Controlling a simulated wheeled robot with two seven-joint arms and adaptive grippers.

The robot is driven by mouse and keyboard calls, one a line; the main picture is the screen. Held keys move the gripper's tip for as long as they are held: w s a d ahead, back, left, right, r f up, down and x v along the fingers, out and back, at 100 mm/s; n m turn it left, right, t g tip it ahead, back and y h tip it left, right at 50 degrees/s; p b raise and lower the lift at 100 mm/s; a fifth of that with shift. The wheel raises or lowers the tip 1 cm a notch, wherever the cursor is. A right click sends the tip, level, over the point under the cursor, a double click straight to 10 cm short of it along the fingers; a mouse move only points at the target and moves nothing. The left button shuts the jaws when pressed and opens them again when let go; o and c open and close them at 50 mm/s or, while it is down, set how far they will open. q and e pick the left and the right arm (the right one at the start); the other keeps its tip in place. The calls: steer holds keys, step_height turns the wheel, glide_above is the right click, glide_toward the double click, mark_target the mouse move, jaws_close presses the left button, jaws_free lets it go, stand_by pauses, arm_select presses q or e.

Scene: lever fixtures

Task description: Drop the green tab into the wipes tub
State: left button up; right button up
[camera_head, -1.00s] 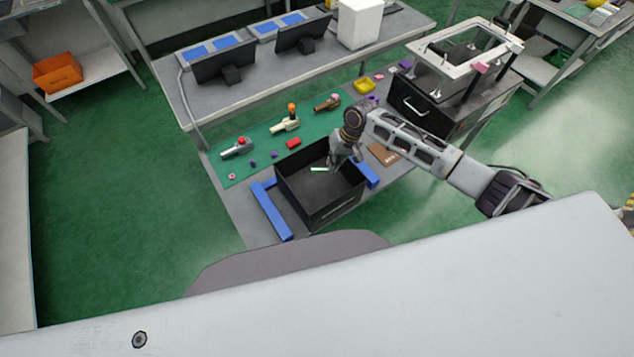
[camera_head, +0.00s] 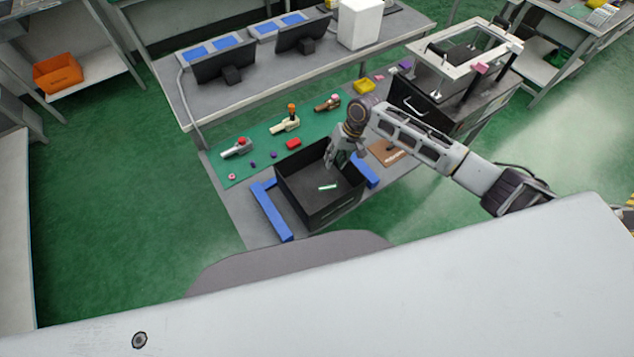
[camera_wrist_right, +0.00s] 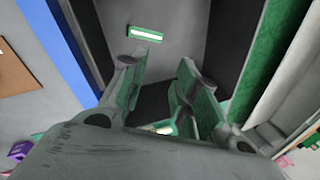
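The green tab (camera_head: 327,187), with a pale white stripe along it, lies flat on the floor of the open black tub (camera_head: 335,212). I take this tub for the wipes tub, but no label is legible. My right gripper (camera_head: 342,160) is over the tub's far right side, above and apart from the tab. In the right wrist view the fingers (camera_wrist_right: 160,72) are spread with a gap between them, and the tab (camera_wrist_right: 145,33) lies beyond the tips. My left gripper is not in view.
Blue bars (camera_head: 272,210) flank the tub. A green mat (camera_head: 230,168) behind it bears several lever fixtures (camera_head: 286,124), a red block (camera_head: 293,143) and small purple pieces. A brown board (camera_head: 384,153) lies right of the tub. A black box fixture (camera_head: 425,110) stands further right.

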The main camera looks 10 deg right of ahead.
steer(key=v, duration=0.9)
steer(key=shift+r, duration=0.3)
steer(key=shift+d, duration=0.1)
stand_by(0.4)
